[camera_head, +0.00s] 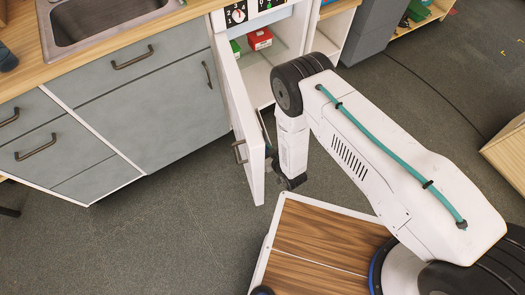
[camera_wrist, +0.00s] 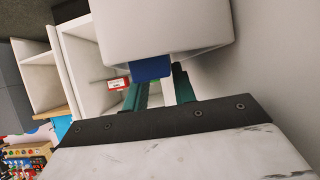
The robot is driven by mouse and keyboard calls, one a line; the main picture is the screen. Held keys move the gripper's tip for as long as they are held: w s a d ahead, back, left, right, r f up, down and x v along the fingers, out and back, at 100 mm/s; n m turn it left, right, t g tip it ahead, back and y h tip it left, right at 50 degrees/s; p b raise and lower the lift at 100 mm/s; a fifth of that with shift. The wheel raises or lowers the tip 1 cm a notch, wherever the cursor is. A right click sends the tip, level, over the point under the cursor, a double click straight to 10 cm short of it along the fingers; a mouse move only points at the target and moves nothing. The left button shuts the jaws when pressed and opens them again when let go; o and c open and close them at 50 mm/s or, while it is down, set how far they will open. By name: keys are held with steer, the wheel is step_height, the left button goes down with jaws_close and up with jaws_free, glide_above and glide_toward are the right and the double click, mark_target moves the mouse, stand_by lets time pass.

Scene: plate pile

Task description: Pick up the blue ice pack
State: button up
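A small blue block (camera_wrist: 151,68) shows in the wrist view, just under a large white shape and near my fingertips. I cannot tell whether it is the ice pack, and no ice pack is clear in the head view. My gripper (camera_wrist: 161,84) has two teal fingers standing apart, with a pale gap showing between them. In the head view, my arm reaches down beside the open cabinet door (camera_head: 241,125), and the fingers cannot be made out there.
The open white cabinet (camera_head: 258,80) holds a red box (camera_head: 259,39) and a green item (camera_head: 236,47). The red box also shows in the wrist view (camera_wrist: 118,83). Grey drawers (camera_head: 150,110) and a sink (camera_head: 95,20) are on the left. The floor (camera_head: 170,220) at lower left is clear.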

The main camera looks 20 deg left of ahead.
jaws_close()
steer(key=shift+r, duration=0.1)
